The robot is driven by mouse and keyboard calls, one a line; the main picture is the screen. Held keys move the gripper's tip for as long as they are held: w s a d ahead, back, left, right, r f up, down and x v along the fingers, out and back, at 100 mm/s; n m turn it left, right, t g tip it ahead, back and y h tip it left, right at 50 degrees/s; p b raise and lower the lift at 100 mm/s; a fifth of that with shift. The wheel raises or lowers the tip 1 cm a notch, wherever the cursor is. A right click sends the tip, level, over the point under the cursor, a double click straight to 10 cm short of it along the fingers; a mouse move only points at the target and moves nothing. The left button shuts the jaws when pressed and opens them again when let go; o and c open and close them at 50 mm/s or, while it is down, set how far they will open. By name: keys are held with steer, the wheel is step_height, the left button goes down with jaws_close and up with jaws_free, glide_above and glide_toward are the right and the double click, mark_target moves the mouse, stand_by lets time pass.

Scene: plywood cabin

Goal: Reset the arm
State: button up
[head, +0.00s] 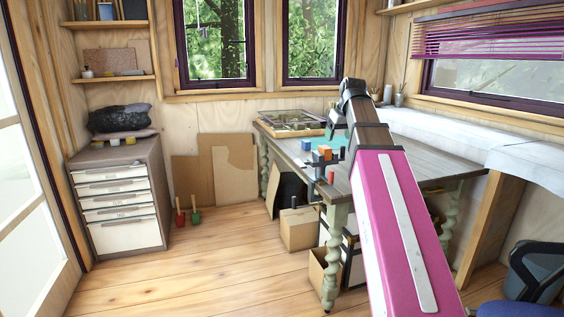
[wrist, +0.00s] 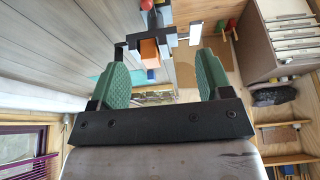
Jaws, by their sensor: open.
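My gripper (wrist: 162,75) shows in the wrist view with its two green-padded fingers spread well apart. The gap between them is empty. In the head view my pink arm reaches up from the lower right to a dark wrist joint above the table; the fingers are not clear there. The wooden table (head: 438,168) stands below the arm on turned pale green legs. A dark clamp-like object at the table's near left edge has an orange block (head: 324,151) by it. The orange block also shows beyond the fingers in the wrist view (wrist: 149,50).
A drawer cabinet (head: 122,207) stands at left with a dark bag (head: 118,118) on top. Cardboard boxes (head: 299,228) sit under the table. A dark blue chair (head: 535,270) is at lower right. The wooden floor at front left is clear.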

steer(key=s+f+m+g, duration=0.1)
steer(key=s+f, duration=0.1)
steer(key=f, duration=1.1)
steer(key=s+f+m+g, duration=0.1)
steer(key=s+f, duration=0.1)
steer(key=f, duration=1.1)
steer(key=s+f, duration=0.4)
steer(key=f, duration=0.3)
steer(key=s+a+f+m+g+h, duration=0.1)
steer(key=s+f, duration=0.3)
steer(key=f, duration=0.4)
steer(key=s+f+g, duration=0.1)
steer(key=s+f, duration=0.4)
steer(key=f, duration=0.3)
steer(key=shift+a+m, duration=0.15)
steer(key=shift+m, duration=0.15)
